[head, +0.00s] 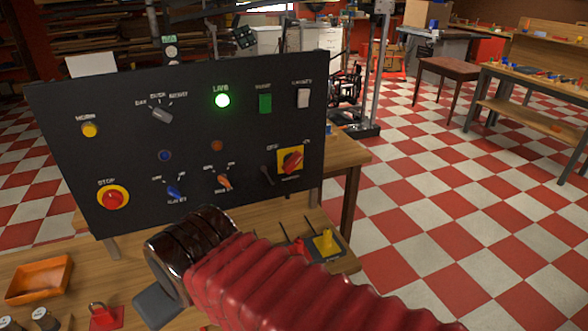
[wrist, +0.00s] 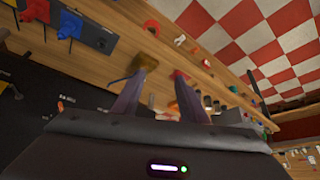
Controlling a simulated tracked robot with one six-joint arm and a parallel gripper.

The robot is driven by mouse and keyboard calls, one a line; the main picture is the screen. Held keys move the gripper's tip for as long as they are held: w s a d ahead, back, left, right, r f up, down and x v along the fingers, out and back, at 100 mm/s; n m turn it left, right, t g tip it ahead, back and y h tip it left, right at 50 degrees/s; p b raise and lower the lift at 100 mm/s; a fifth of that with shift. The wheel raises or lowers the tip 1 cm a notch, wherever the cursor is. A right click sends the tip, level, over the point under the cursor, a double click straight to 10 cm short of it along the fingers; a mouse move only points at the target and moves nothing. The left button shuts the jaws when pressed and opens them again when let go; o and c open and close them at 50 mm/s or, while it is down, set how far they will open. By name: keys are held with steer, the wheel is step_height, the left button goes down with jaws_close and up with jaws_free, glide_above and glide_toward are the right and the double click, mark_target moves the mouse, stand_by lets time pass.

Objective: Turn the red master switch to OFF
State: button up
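The red master switch (head: 292,161) is a red knob on a yellow square plate at the lower right of the black panel (head: 130,130). Its handle is tilted, with its upper end toward the right, on the side of the label that seems to read ON; the OFF label is at upper left. My gripper shows in the wrist view (wrist: 163,72), with two dark fingers apart and nothing visible between them. In the head view my red-sleeved arm crosses below the panel, and the fingers are hidden. The gripper is apart from the switch, which I cannot pick out in the wrist view.
The panel also carries a red stop button (head: 113,198), a lit green lamp (head: 222,100), blue (head: 174,192) and orange (head: 224,182) knobs. An orange tray (head: 40,278), a red padlock-like piece (head: 104,316) and a yellow-handled device (head: 326,242) are on the bench.

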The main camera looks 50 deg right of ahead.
steer(key=w+d+m+t+h, duration=0.1)
steer(key=w+d+m+h, duration=0.1)
steer(key=w+d, duration=0.3)
steer(key=w+d+m+t+h, duration=0.1)
steer(key=w+d+m, duration=0.15)
steer(key=d, duration=0.55)
steer(key=m+t+h, duration=0.6)
steer(key=m+t, duration=0.2)
steer(key=m, duration=0.2)
glide_toward(293, 166)
steer(key=v, duration=0.4)
steer(key=shift+s+a+r, duration=0.15)
steer(key=shift+s+a, duration=0.05)
steer(key=shift+s, duration=0.15)
steer(key=shift+w, duration=0.1)
steer(key=x, duration=1.3)
steer(key=shift+w+d, duration=0.25)
steer(key=shift+d, duration=0.05)
